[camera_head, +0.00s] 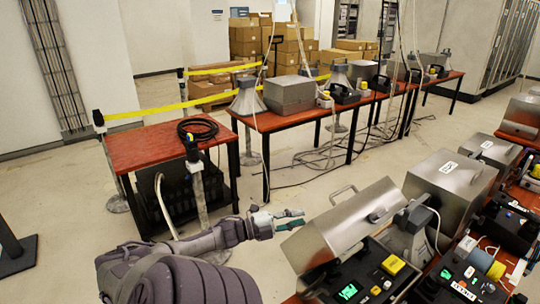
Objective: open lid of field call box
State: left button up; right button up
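The field call box nearest me has a brushed-metal lid (340,222) with a wire handle on top. The lid is tilted, and the black panel (372,278) in front of it is exposed, with a green-lit display and a yellow button. How far the lid is raised is hard to tell. My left gripper (302,218) is just left of the lid's upper left edge, its two teal-padded fingers apart with nothing visible between them. I cannot tell whether a finger touches the lid. My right gripper is not in view.
More metal boxes (450,185) and a grey horn (408,232) crowd the right. A red table (160,145) with a coiled black cable stands at left; a long table (290,118) with equipment lies behind. Yellow barrier tape (165,108) runs along the back. Floor between is open.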

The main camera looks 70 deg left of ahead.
pick_arm(q)
jog(key=s+a+f+p, duration=0.1)
jog(key=s, duration=0.6)
jog(key=shift+s, duration=0.4)
dwell(0.3)
jog(key=shift+p, duration=0.35)
